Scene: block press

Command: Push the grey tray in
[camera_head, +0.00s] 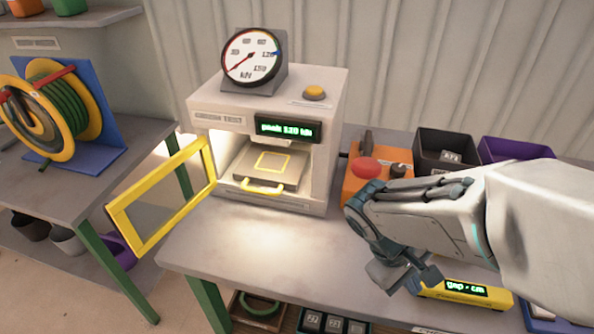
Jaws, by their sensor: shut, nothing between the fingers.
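The grey tray (285,164) lies inside the lit chamber of the white press (223,104). It has a yellow square outline on top and a yellow handle (262,187) at its front, close to the chamber's front edge. The press door (127,209), yellow-framed with a clear pane, stands swung open to the left. My gripper (412,287) is shut and empty, above the bench to the right of the press and well apart from the tray. My arm hides part of the bench behind it.
An orange box with a red knob (365,168) stands right of the press, beside black (432,145) and purple bins. A yellow gauge (468,291) reading "gap - cm" lies near my gripper. The bench front (260,240) before the press is clear. A hose reel (60,110) stands left.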

